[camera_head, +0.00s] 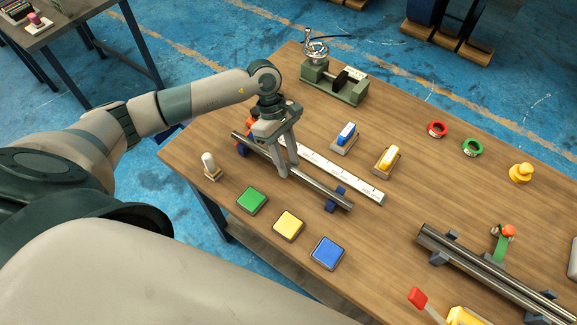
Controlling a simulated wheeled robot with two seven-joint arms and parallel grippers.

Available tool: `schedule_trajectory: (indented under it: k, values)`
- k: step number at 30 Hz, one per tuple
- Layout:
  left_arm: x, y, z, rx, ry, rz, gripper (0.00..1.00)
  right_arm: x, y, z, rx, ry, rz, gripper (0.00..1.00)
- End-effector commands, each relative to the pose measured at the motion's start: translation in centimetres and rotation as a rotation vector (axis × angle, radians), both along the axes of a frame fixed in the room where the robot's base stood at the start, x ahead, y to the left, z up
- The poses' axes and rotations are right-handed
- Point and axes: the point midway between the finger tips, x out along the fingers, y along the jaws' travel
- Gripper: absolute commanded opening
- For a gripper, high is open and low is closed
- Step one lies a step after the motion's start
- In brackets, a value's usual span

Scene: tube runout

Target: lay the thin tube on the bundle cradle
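The thin grey tube (325,190) lies slanted across the left part of the table, over small blue supports (333,203). My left gripper (288,169) points down at the tube's middle, with one finger on each side of it. Whether the fingers press on the tube or stand slightly clear of it cannot be told. The bundle cradle (438,259) is at the lower right, with dark blocks bearing several grey tubes (478,265) side by side. Its right end is near the picture's edge. My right gripper is not in view.
A white ruler strip (340,179) lies just behind the tube. Green (252,199), yellow (288,225) and blue (327,253) pads lie in front. A green-and-red upright piece (501,243) stands behind the bundle, and a red-ended lever (418,298) in front. The table between tube and cradle is clear.

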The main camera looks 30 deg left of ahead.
Motion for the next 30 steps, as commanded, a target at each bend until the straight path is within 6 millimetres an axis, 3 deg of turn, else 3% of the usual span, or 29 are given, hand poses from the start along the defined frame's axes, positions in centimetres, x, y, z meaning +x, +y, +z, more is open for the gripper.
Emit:
schedule_trajectory:
  k: [1,3,4,17,26,30]
  values:
    - [0.0,0.0,0.0,0.0,0.0,0.0,0.2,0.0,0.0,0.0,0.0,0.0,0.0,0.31]
    - [0.0,0.0,0.0,0.0,0.0,0.0,0.03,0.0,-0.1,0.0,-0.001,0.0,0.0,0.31]
    - [0.0,0.0,0.0,0.0,0.0,0.0,0.0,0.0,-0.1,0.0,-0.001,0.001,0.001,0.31]
    - [0.1,0.0,0.5,-0.001,-0.003,-0.001,0.0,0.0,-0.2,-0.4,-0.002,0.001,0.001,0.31]
    - [0.1,0.0,3.9,0.0,-0.007,-0.003,0.0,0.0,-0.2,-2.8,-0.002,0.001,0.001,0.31]
    - [0.4,-2.8,5.4,-0.003,-0.006,-0.006,0.0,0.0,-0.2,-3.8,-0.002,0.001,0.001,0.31]
